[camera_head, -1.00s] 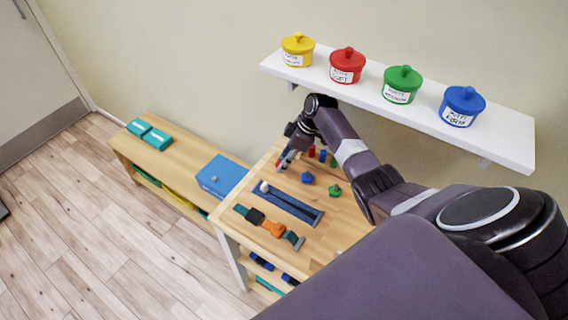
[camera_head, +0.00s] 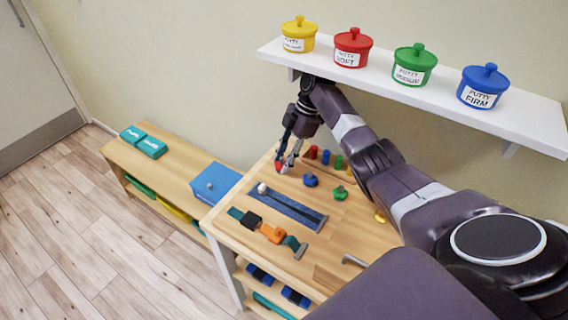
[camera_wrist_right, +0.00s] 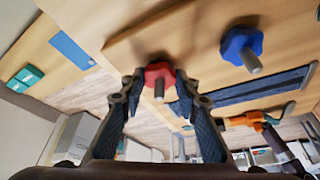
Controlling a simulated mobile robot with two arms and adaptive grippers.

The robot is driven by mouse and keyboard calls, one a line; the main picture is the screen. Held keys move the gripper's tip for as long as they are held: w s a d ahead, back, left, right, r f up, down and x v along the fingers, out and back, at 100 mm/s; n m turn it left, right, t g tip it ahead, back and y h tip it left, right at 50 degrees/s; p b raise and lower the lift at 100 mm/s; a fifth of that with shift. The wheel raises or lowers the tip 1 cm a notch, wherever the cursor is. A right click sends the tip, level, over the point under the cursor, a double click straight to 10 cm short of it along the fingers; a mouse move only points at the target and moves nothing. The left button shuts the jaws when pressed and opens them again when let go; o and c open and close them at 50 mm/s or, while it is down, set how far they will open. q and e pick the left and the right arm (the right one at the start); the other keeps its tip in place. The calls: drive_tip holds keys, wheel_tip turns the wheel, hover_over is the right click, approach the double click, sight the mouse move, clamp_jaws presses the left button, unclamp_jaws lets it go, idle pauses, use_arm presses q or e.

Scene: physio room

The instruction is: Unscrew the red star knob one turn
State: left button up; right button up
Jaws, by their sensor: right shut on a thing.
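The red star knob (camera_wrist_right: 160,72) sits between the two fingers of my right gripper (camera_wrist_right: 159,86) in the right wrist view, with a metal stem at its middle. The fingers touch it from both sides. In the head view the right gripper (camera_head: 287,161) reaches down to the far left corner of the wooden table (camera_head: 335,239), and a little of the red knob (camera_head: 281,169) shows below the fingertips. My left gripper is not in view.
A blue star knob (camera_head: 310,180) and a green one (camera_head: 340,193) stand close by on the table. Several coloured pegs (camera_head: 326,157) are behind them. A blue track (camera_head: 292,209) lies in front. A white shelf (camera_head: 420,100) with putty pots hangs above my right arm.

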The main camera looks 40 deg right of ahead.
drive_tip(key=shift+s+a+f, duration=0.2)
drive_tip(key=shift+s+f, duration=0.05)
drive_tip(key=shift+f, duration=0.15)
drive_tip(key=o, duration=1)
drive_tip(key=shift+w, duration=0.1)
drive_tip(key=shift+c, duration=0.2)
drive_tip(key=shift+o, duration=1)
drive_tip(key=shift+w+r, duration=0.15)
drive_tip(key=shift+d, duration=0.1)
